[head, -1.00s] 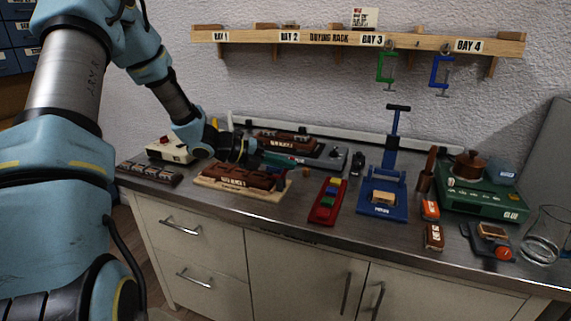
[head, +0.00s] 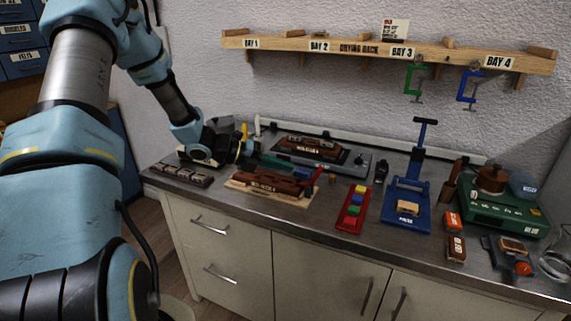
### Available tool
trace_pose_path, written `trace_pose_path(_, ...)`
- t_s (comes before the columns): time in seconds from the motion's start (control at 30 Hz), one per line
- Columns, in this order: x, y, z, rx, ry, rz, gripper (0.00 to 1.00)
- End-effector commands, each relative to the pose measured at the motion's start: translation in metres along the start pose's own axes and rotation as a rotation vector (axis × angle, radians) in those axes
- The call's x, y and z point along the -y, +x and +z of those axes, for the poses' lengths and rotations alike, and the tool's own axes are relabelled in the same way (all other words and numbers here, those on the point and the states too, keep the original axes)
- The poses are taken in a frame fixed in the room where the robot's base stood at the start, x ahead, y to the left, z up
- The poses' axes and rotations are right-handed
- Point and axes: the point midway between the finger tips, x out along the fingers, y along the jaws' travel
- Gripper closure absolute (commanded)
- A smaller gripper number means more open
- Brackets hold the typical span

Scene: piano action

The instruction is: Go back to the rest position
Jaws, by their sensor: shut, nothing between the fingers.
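My gripper (head: 247,150) is at the back left of the workbench, at the end of my blue arm. It is shut and empty, in front of a light-coloured device (head: 199,154) that it and my wrist partly cover. The brown block on the pale wooden board (head: 268,184) lies to the right of and nearer than my gripper. The fingertips are small and dark, and I cannot tell their exact height above the bench.
A dark labelled strip (head: 181,175) lies at the bench's left end. A red tray (head: 352,209), blue press (head: 407,205) and green glue unit (head: 500,208) stand to the right. The drying rack (head: 385,53) hangs above with green and blue clamps. The steel front edge is largely clear.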

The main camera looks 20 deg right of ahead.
Motion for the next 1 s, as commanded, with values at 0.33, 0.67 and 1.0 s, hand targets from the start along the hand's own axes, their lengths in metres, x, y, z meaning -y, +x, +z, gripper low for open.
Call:
trace_pose_path(0.33, -0.001, -0.002, -0.004, -0.015, 0.039, 0.017, 1.0)
trace_pose_path(0.67, -0.025, -0.09, -0.102, -0.493, 1.024, 0.286, 1.0)
trace_pose_path(1.0, -0.041, -0.227, -0.177, -1.322, 2.14, 0.185, 1.0)
